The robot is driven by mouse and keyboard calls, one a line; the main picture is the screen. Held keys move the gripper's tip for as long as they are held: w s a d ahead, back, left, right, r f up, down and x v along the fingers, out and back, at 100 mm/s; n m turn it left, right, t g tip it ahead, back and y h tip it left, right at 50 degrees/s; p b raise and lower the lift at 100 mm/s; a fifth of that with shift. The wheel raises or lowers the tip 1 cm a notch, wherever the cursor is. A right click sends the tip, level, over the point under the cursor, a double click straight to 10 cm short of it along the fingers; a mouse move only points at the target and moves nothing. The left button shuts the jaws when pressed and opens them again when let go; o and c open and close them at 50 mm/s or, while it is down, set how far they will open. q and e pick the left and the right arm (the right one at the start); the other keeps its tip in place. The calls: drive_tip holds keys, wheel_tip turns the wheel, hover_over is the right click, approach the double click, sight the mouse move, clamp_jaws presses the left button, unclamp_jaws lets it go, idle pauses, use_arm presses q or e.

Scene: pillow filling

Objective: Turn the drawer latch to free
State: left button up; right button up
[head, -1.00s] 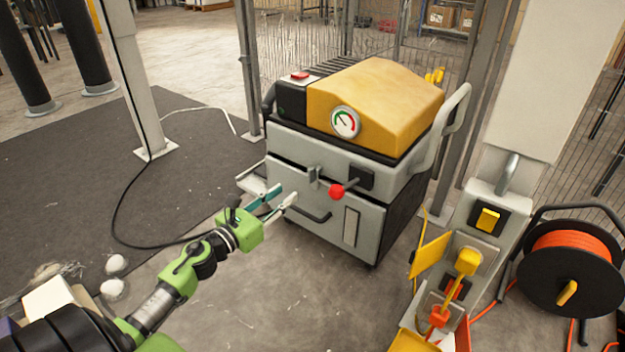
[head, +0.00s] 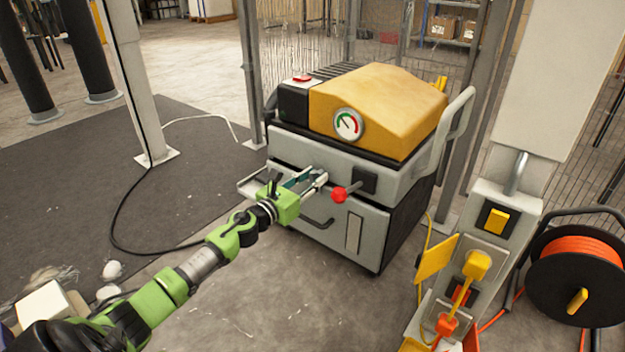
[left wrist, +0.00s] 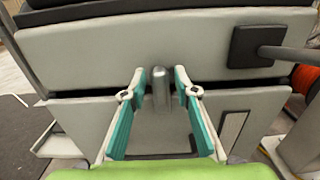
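The drawer latch is a small grey upright tab (left wrist: 161,88) on the front of the machine. In the left wrist view it stands between the two fingertips of my left gripper (left wrist: 160,88), with a gap on each side. The gripper is open, its teal-lined fingers pointing at the machine front. In the head view my left gripper (head: 310,178) is at the machine front and hides most of the latch. The drawer (head: 375,228) below the seam has a dark handle (head: 318,222) and looks closed. My right gripper is not in view.
A lever with a red knob (head: 339,194) sticks out just right of my left gripper. The machine has a yellow cover (head: 385,95) and a gauge (head: 347,124). A post with a yellow switch (head: 495,221) and an orange cable reel (head: 575,265) stand at the right.

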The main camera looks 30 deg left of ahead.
use_arm(q)
clamp_jaws()
